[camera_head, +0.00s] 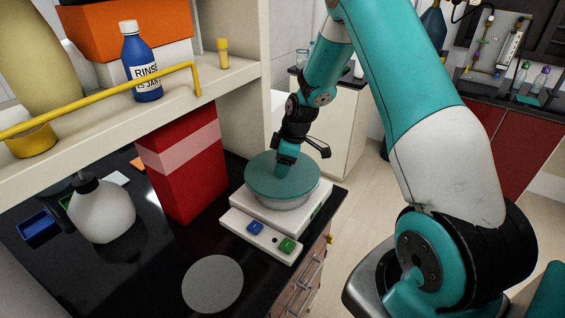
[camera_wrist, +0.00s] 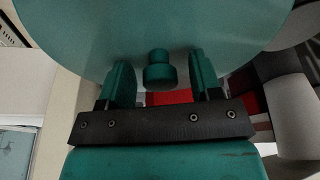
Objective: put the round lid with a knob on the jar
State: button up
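The round teal lid (camera_head: 262,178) lies level on top of a pale round vessel (camera_head: 283,204), seemingly the jar, which stands on a white balance. Only a strip of the vessel's side shows under the lid's rim. In the wrist view the lid (camera_wrist: 70,40) fills the upper part, and its knob (camera_wrist: 158,72) stands between my two fingers. My gripper (camera_wrist: 160,66) is open, with a visible gap on each side of the knob. In the head view my gripper (camera_head: 286,160) is down at the lid's middle and hides the knob.
The balance (camera_head: 263,234) has a blue and a green button and stands near the bench's right edge. A red box (camera_head: 184,172) is close behind it, under a shelf with a yellow rail (camera_head: 110,101). A white wash bottle (camera_head: 102,212) is left. A flat grey disc (camera_head: 212,284) lies in front.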

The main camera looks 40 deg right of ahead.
aim_at(292, 172)
jog(key=shift+r, duration=0.6)
jog(key=b+v, duration=0.4)
jog(key=v, duration=0.7)
jog(key=s+a+r+y, duration=0.1)
jog(key=s+a+r, duration=0.2)
jog(key=a, duration=0.4)
jog(key=s+a+r, duration=0.3)
jog(key=s+a, duration=0.1)
jog(key=a, duration=0.3)
jog(key=s+a+f+m+g+b, duration=0.1)
jog(key=s+a, duration=0.5)
jog(key=s, duration=0.3)
jog(key=s+a+m+g+y+b, duration=0.1)
jog(key=s+a+b, duration=0.1)
jog(key=s+a, duration=0.4)
jog(key=s, duration=0.4)
jog(key=shift+f+m, duration=0.35)
jog(key=shift+m, duration=0.05)
jog(key=shift+s+a, duration=0.1)
jog(key=shift+a, duration=0.05)
